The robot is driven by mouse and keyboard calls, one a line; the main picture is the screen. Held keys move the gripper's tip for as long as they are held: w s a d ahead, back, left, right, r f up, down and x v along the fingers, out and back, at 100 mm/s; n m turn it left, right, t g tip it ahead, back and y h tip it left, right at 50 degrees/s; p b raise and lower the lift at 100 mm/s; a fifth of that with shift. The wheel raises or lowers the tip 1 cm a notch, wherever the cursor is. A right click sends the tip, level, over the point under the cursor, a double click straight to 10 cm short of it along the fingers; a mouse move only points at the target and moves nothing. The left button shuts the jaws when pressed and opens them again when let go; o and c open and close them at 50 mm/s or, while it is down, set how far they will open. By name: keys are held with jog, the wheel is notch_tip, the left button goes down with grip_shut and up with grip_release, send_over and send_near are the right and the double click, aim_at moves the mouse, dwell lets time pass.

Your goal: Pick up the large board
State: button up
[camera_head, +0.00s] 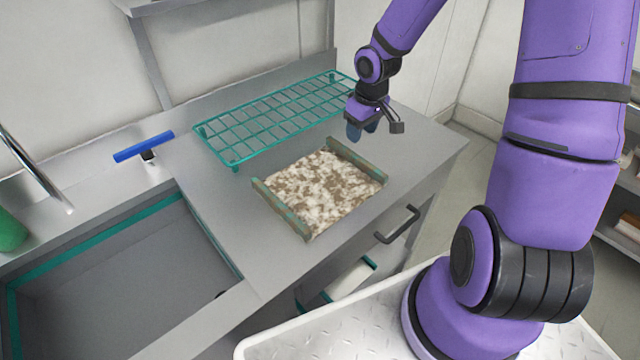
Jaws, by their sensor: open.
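The large board (318,190) lies flat on the grey counter, right of the sink. It has a mottled white and brown face and a raised greenish-brown bar along its left and right ends.
A teal wire rack (275,112) stands on the counter behind the board, close to my gripper. A sink (120,280) with a blue-handled tap (143,147) is at left. A drawer handle (398,226) sticks out below the counter's front edge. Bare counter lies right of the board.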

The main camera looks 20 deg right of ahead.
aim_at(355, 155)
jog(key=f, duration=0.6)
jog(key=w+f, duration=0.1)
jog(key=f, duration=0.2)
jog(key=shift+w+a+f, duration=0.1)
jog(key=shift+f, duration=0.2)
grip_shut()
